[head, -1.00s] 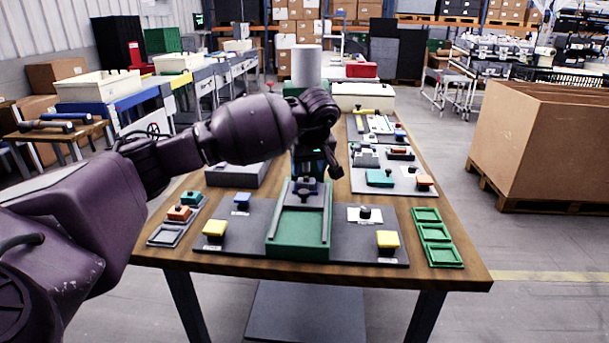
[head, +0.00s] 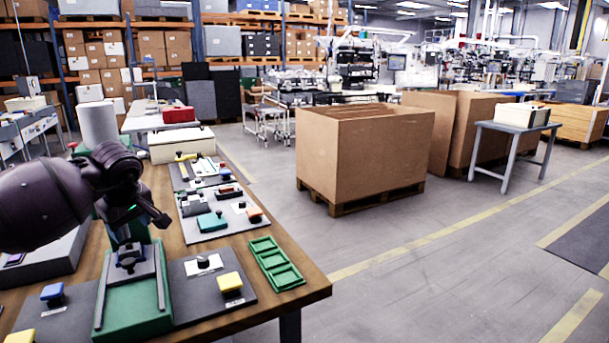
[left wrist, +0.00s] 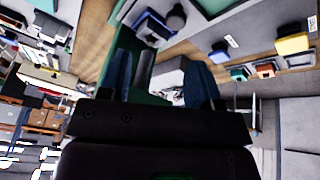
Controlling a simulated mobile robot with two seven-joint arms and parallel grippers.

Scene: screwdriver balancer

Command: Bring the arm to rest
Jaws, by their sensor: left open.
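My left arm comes in from the left in the head view, and its gripper (head: 147,208) hangs over the far part of the workbench. In the left wrist view the two dark fingers of the left gripper (left wrist: 162,78) stand apart, with nothing held between them. A green fixture with two dark rails (head: 135,312) lies on the bench below and nearer than the gripper. A small blue-grey part (head: 130,258) sits at the fixture's far end. The gripper looks apart from it, but the exact gap is hard to tell. My right gripper is not in view.
Green trays (head: 275,264) lie along the bench's right edge. A white cylinder (head: 97,125) stands behind the arm. A large cardboard box (head: 365,150) stands on a pallet, with open floor around it.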

